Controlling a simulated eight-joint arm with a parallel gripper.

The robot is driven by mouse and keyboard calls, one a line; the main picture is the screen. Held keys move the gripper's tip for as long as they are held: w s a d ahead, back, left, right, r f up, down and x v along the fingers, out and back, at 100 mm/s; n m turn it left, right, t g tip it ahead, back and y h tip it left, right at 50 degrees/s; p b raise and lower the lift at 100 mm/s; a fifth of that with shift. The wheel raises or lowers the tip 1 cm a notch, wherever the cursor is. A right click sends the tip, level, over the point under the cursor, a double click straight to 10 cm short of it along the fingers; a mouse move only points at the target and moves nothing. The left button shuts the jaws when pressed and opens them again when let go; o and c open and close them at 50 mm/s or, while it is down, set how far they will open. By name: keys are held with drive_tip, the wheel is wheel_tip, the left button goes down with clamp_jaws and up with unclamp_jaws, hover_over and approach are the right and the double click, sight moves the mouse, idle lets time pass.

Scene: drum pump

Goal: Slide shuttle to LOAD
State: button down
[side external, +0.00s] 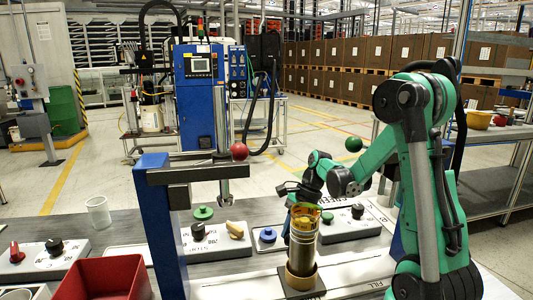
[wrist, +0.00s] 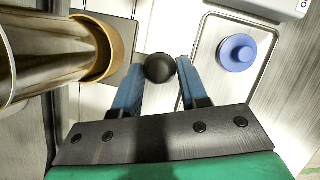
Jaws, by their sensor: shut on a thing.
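The shuttle appears to be the dark plate (side external: 302,292) on a pale metal track (side external: 345,277), at the lower middle of the side view. A tan cup (side external: 300,281) sits on it, holding a tall metal cylinder (side external: 302,245). In the wrist view the cylinder (wrist: 45,55) and cup (wrist: 112,50) are at the left. My gripper (wrist: 160,73) has its blue fingers shut on a black ball knob (wrist: 160,67), beside the cup. In the side view my fingertips are hidden behind the cylinder. "FILL" is printed at the right of the track; I cannot read LOAD.
A blue post (side external: 160,225) with an overhead arm stands left of the cylinder. A red bin (side external: 105,280) is at front left. Control boxes with knobs stand behind the track. A blue button (wrist: 237,53) is right of my fingers.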

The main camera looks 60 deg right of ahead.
drive_tip(key=shift+s+d, duration=0.15)
drive_tip(key=shift+d, duration=0.1)
drive_tip(key=shift+c, duration=2.4)
unclamp_jaws()
wheel_tip(320, 180, up, 20)
